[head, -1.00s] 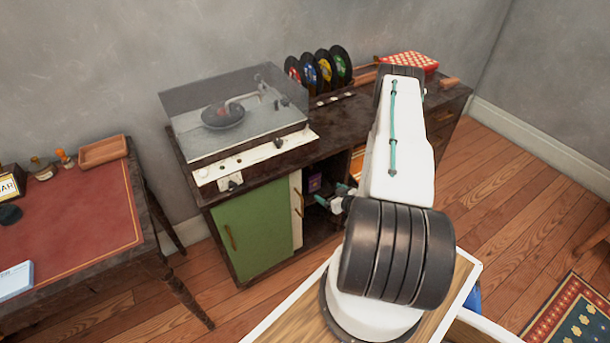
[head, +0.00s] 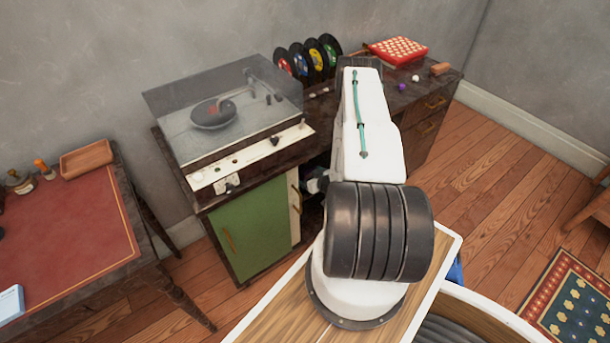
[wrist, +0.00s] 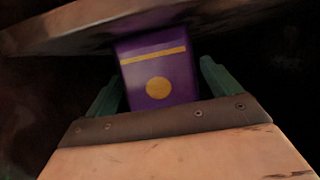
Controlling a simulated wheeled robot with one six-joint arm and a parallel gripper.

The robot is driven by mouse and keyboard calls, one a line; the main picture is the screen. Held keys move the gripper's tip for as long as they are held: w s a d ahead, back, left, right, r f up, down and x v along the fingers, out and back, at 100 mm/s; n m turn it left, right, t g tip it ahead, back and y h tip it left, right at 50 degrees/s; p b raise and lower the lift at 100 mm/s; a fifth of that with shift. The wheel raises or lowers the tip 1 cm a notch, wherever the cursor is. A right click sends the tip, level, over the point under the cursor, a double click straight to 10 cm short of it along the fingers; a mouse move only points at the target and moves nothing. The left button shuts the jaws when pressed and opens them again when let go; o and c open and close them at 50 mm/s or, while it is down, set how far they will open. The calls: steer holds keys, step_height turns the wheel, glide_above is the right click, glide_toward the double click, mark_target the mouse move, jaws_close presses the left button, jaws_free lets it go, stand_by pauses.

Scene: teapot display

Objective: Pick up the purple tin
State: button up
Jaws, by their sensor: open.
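The purple tin (wrist: 158,72) shows in the wrist view, upright, with a gold band near its top and a gold disc on its front. It is inside the dark open part of the cabinet, under a wooden board. My gripper (wrist: 158,85) is open, with one green finger to the left of the tin and one to the right. I cannot tell whether either finger touches it. In the head view my arm hides the tin and the gripper.
The cabinet top board (wrist: 60,28) lies close above the tin. The cabinet's green door (head: 250,230) is left of the opening. A record player (head: 235,120) and several records (head: 310,60) stand on top. A red-topped desk (head: 65,230) is at the left.

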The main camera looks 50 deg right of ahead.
steer(key=shift+w+d+f, duration=0.1)
steer(key=shift+w+f, duration=0.2)
steer(key=shift+w, duration=0.35)
steer(key=c, duration=1.8)
jaws_close()
steer(key=shift+r, duration=0.15)
